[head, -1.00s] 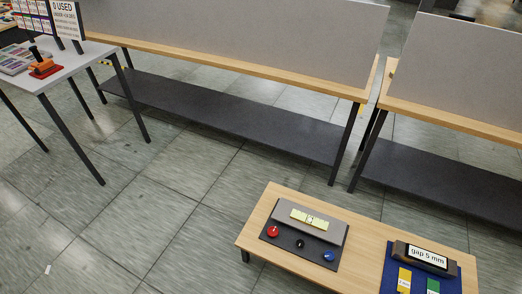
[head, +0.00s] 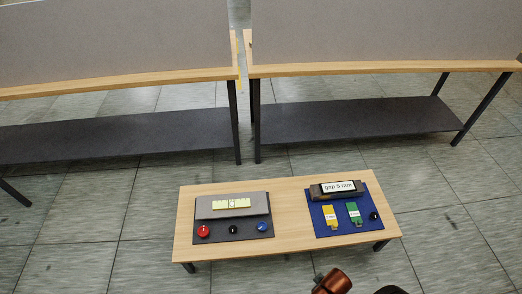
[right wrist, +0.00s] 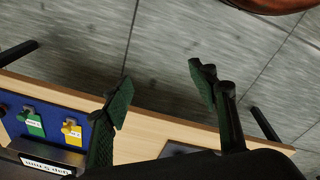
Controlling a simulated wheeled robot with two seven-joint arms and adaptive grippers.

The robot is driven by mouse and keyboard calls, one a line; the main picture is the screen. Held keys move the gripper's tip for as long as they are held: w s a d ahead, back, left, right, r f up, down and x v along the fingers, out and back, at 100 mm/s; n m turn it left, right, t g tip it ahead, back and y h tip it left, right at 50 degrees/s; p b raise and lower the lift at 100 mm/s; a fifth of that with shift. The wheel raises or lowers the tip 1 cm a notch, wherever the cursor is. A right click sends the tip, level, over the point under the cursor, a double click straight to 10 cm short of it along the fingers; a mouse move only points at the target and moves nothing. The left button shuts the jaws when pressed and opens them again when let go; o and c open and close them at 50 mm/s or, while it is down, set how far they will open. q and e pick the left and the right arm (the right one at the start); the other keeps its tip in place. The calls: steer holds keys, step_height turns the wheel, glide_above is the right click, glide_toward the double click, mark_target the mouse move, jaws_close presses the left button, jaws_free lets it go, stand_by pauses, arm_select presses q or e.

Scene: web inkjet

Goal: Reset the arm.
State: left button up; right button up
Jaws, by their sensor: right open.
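My right gripper (right wrist: 160,88) shows in the right wrist view, its two green-padded fingers apart with nothing between them. It is near the wooden edge of a low table, with grey floor beyond; its exact height cannot be told. In the head view, a copper-and-black part of what looks like my own arm shows at the bottom edge, but no fingertips are visible. My left gripper is not in view.
The low wooden table (head: 290,212) holds a grey panel (head: 217,212) with red, black and blue buttons, and a blue mat (head: 335,226) with yellow and green tags and a "gap 5 mm" display (head: 337,189). Long benches stand behind. Floor is clear around the low table.

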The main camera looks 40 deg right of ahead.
steer(key=s+a+f, duration=0.1)
steer(key=s+f, duration=0.3)
steer(key=f, duration=0.5)
steer(key=s+a+f+g+p, duration=0.1)
steer(key=s+f, duration=0.4)
steer(key=f, duration=0.4)
steer(key=s+a+f, duration=0.1)
steer(key=s+f, duration=0.3)
steer(key=f, duration=0.5)
arm_select(q)
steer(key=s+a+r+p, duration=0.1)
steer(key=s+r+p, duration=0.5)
steer(key=p, duration=0.8)
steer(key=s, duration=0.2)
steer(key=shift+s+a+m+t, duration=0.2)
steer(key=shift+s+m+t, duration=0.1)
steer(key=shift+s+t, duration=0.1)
arm_select(e)
steer(key=s+d+r+n, duration=0.1)
steer(key=s+r, duration=0.4)
steer(key=s, duration=0.3)
steer(key=shift+s+d+r+y, duration=0.3)
steer(key=shift+d+r, duration=0.1)
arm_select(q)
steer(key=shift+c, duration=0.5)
arm_select(e)
steer(key=shift+c, duration=0.7)
